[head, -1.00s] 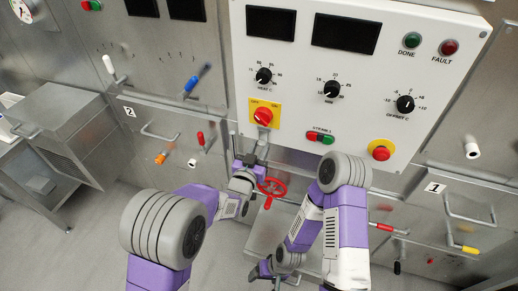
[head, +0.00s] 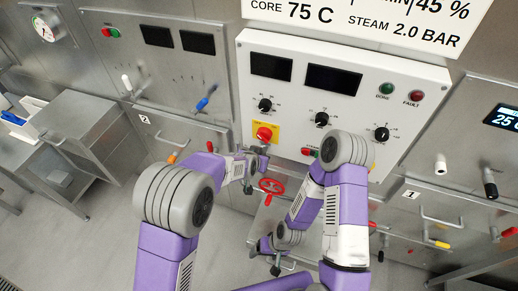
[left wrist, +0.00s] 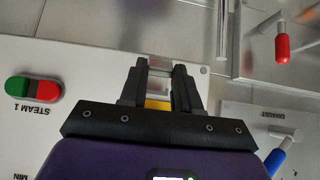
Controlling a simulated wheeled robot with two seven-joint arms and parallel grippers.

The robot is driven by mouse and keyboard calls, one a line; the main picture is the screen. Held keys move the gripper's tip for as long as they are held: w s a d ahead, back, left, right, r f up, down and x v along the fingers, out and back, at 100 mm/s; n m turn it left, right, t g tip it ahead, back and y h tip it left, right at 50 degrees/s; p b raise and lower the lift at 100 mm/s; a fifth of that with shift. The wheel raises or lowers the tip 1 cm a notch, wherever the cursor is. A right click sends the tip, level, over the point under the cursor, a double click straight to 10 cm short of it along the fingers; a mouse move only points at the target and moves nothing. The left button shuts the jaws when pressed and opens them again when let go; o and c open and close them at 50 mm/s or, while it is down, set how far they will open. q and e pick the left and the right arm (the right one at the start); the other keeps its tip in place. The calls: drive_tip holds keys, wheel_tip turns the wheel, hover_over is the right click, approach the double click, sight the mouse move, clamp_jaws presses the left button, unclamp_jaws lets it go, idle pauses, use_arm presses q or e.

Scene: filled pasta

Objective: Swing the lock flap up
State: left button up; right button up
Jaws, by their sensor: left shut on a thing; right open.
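The lock flap (left wrist: 160,66) is a small grey metal piece; it shows between my left fingertips, with a bit of yellow plate behind. My left gripper (left wrist: 160,80) is shut on it. In the head view my left gripper (head: 259,160) is just below the red knob (head: 264,133) on its yellow plate (head: 266,141), at the white panel's lower left. The gripper hides most of the flap there. My right gripper (head: 268,258) is open and empty, low and away from the panel.
A red handwheel (head: 271,186) sits just below my left gripper. The green and red STEAM 1 button (left wrist: 33,89) is on the panel nearby. Coloured handles and door bars surround it, including a blue handle (head: 205,103). A steel bench (head: 85,125) stands at left.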

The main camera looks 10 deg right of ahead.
use_arm(q)
drive_tip(key=shift+w+d+r+g+y+p, duration=0.1)
drive_tip(key=shift+w+r+g+y+p, duration=0.1)
drive_tip(key=shift+r+g+y+p, duration=1.1)
drive_tip(key=shift+w+d+r+g+y+p, duration=0.15)
drive_tip(key=shift+g+p, duration=0.6)
drive_tip(key=shift+p, duration=1.3)
drive_tip(key=shift+w+d+r+g+y+p, duration=0.15)
drive_tip(key=shift+r+g+y+p, duration=0.7)
drive_tip(key=shift+p, duration=0.85)
drive_tip(key=shift+f+g, duration=0.3)
drive_tip(key=shift+g, duration=0.1)
drive_tip(key=o, duration=1.1)
drive_tip(key=shift+c, duration=0.2)
